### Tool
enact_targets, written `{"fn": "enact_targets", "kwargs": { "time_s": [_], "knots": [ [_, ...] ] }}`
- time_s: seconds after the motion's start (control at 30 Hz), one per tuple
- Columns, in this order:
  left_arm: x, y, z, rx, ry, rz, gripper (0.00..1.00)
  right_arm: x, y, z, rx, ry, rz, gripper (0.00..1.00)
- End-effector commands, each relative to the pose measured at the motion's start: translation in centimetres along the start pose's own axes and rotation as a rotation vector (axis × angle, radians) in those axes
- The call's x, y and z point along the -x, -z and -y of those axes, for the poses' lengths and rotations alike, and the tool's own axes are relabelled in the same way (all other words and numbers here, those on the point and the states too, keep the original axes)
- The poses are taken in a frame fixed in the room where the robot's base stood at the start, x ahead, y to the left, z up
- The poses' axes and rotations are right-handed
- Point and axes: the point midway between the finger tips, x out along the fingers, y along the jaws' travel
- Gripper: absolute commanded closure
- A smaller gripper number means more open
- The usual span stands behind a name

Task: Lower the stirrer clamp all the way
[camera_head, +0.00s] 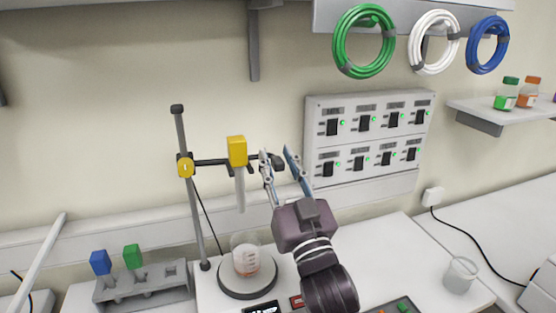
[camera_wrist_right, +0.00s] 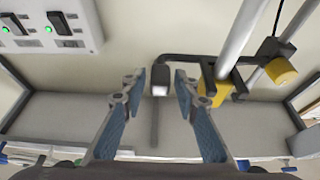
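The upright stand rod (camera_head: 190,215) carries a clamp with a round yellow knob (camera_head: 186,166). A dark arm reaches right from it to a yellow stirrer block (camera_head: 237,150), whose pale shaft (camera_head: 240,192) hangs above a beaker (camera_head: 247,258) of pinkish liquid. The beaker stands on a round grey plate. My right gripper (camera_head: 277,155) is open at the arm's dark right end. In the right wrist view, my gripper's fingers (camera_wrist_right: 160,82) stand either side of a dark handle (camera_wrist_right: 160,72) with a pale tip, with gaps visible. My left gripper is out of view.
A grey rack (camera_head: 140,288) with blue and green blocks stands at the left. A switch panel (camera_head: 365,140) is on the wall behind the right gripper. An empty glass beaker (camera_head: 460,275) stands at the right, with free worktop around it.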

Motion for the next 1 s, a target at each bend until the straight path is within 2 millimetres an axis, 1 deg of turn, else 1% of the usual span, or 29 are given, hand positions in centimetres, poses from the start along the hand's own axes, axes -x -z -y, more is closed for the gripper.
{"fn": "enact_targets", "kwargs": {
  "time_s": [0.03,0.2,0.23,0.57,0.67,1.0],
  "knots": [
    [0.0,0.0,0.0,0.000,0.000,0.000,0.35,0.0,0.0,0.0,0.000,0.000,0.000,0.80],
    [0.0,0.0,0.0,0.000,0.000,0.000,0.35,0.0,0.0,0.0,0.000,0.000,0.001,0.99],
    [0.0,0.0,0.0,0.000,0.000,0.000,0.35,0.0,0.0,0.0,0.000,0.000,0.001,1.00],
    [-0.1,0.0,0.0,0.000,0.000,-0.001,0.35,0.1,-0.2,0.0,0.000,0.000,0.001,1.00],
    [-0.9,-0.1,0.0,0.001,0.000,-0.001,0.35,0.5,-1.2,0.0,-0.001,0.000,0.002,1.00],
    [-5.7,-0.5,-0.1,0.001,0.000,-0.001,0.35,3.1,-7.6,0.0,-0.001,-0.001,0.006,1.00]
  ]
}}
